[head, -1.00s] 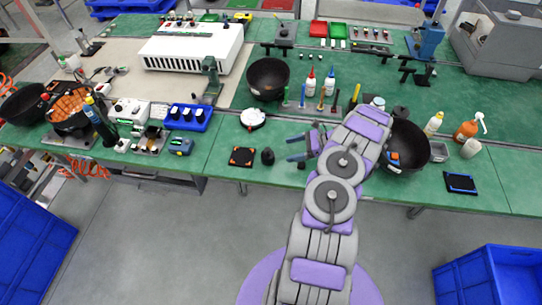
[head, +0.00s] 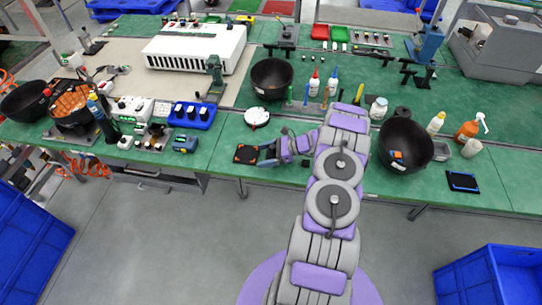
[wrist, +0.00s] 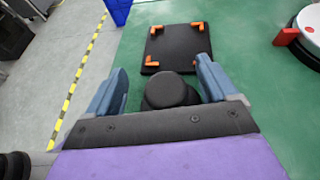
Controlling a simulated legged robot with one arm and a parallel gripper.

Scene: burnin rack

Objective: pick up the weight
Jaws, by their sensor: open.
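The weight (wrist: 168,92), a small black round piece with a knob-like top, stands on the green bench in the wrist view. My gripper (wrist: 162,82) is open, with one blue-grey finger on each side of the weight. Gaps show between the weight and both fingers. The weight's lower near part is hidden by the gripper body. In the head view my gripper (head: 266,153) reaches left, low over the front of the bench, and largely hides the weight.
A black square pad with orange corners (wrist: 177,48) lies just beyond the weight. A round white device (head: 257,117) is behind it. A black bowl (head: 404,146) stands to the right. The bench's front edge is close, with floor below.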

